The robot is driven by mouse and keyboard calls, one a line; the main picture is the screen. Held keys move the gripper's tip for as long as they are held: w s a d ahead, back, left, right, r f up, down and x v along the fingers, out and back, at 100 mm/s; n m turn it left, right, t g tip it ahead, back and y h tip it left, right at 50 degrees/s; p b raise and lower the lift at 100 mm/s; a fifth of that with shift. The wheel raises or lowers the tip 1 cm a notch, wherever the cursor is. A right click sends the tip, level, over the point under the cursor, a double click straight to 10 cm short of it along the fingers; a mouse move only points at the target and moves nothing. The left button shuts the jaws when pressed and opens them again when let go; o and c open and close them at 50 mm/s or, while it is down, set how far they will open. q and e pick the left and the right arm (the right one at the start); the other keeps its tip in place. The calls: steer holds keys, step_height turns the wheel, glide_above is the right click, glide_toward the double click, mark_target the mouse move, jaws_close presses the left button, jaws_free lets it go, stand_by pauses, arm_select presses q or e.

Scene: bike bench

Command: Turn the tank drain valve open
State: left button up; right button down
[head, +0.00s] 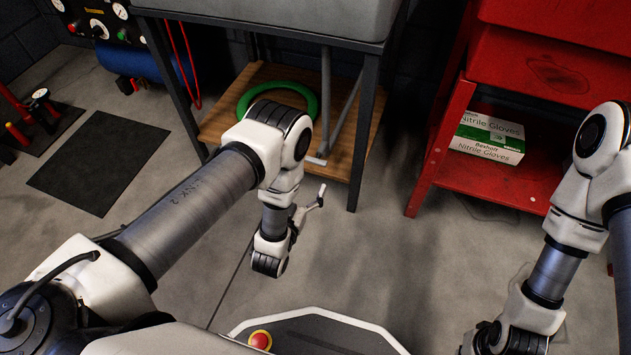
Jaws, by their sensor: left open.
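A blue tank (148,62) lies at the upper left, under a dark panel with gauges. A small red part (135,85) shows at its lower front edge; it may be the drain valve, but it is too small to tell whether it is open or shut. My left gripper (317,196) is open and empty above the floor, in front of the bench and well to the right of the blue tank. My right gripper (482,338) is at the bottom right, partly hidden by its own wrist; its fingers cannot be made out.
A grey basin (290,12) stands on a dark frame, with a green ring (279,97) on the wooden shelf (345,150) below. A black mat (100,160) and a red-handled pump (35,110) are at left. Middle floor is clear.

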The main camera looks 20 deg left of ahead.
mark_target(315, 163)
arm_select(q)
steer(key=w+b, duration=0.1)
steer(key=w, duration=0.1)
steer(key=w+b, duration=0.1)
steer(key=w, duration=0.2)
steer(key=w+b, duration=0.1)
steer(key=w, duration=0.2)
steer(key=shift+d, duration=0.35)
steer(key=shift+w, duration=0.45)
steer(key=shift+r, duration=0.1)
steer(key=shift+s, duration=0.1)
steer(key=c, duration=1.2)
